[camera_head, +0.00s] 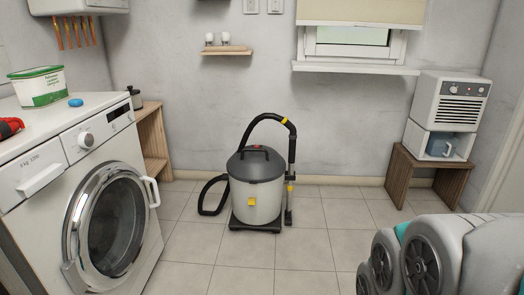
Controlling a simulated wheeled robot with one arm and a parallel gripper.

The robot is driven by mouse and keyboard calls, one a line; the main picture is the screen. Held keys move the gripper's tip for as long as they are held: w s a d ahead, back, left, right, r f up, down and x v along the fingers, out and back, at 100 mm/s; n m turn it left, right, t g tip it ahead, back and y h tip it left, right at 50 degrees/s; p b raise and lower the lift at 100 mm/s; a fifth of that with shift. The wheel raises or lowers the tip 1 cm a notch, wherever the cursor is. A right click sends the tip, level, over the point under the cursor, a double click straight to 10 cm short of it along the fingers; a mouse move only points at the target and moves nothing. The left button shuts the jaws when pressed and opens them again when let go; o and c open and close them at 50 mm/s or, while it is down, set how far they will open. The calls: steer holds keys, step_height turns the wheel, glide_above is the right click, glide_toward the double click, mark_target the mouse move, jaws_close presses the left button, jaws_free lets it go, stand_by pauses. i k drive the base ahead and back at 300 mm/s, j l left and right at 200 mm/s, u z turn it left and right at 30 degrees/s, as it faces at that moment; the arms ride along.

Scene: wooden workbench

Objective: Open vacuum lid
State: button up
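A canister vacuum stands upright on the tiled floor near the middle of the view. Its light grey tank (256,207) sits on a dark base. The dark grey vacuum lid (256,170) rests on top of the tank and looks closed, with a black handle (258,151) on it. My gripper is not in view.
A white washing machine (58,148) with its round door stands at the left. A wooden shelf unit (153,140) is behind it. A wooden stand (429,166) with a white appliance (449,102) is at the right wall. The floor before the vacuum is clear.

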mark_target(262, 165)
steer(key=i+l+u, duration=0.4)
steer(key=i, duration=0.3)
steer(key=i+l+u, duration=0.35)
steer(key=i+l, duration=0.2)
steer(key=i, duration=0.15)
steer(key=i+l+u, duration=0.4)
steer(key=i+l, duration=0.15)
steer(key=l, duration=0.2)
